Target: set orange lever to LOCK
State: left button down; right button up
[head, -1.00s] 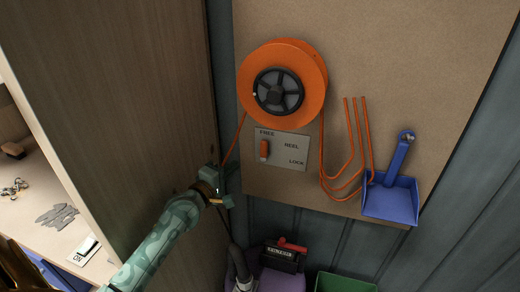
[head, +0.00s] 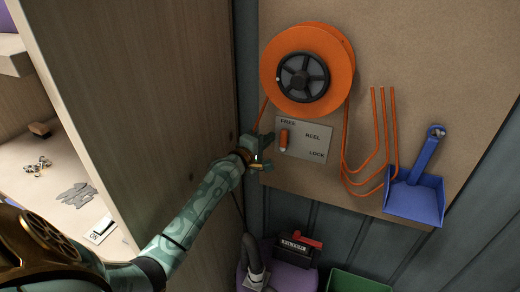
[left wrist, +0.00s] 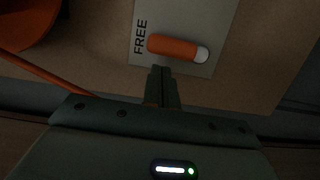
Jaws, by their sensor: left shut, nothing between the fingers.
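The orange lever (head: 283,138) sits on a pale plate (head: 318,147) marked FREE, REEL and LOCK, mounted on a brown board. The lever stands under FREE, at the plate's left end. In the left wrist view the lever (left wrist: 172,46) has a white tip and lies beside the word FREE. My left gripper (head: 266,154) is just left of the plate and a little below the lever. Its fingers (left wrist: 162,80) are shut, empty and pointing at the lever, with a small apparent gap. My right gripper is not in view.
An orange reel (head: 340,55) hangs above the plate, with orange cord looping down at right. A blue dustpan (head: 413,198) hangs further right. A tall wooden panel (head: 140,90) stands close on the left. A purple container (head: 300,275) and green bin (head: 357,283) are below.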

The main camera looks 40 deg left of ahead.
pick_arm(q)
jog(key=shift+w, duration=0.75)
jog(key=shift+d+r+m+p, duration=0.2)
jog(key=shift+m+p, duration=0.1)
jog(key=shift+p, duration=0.2)
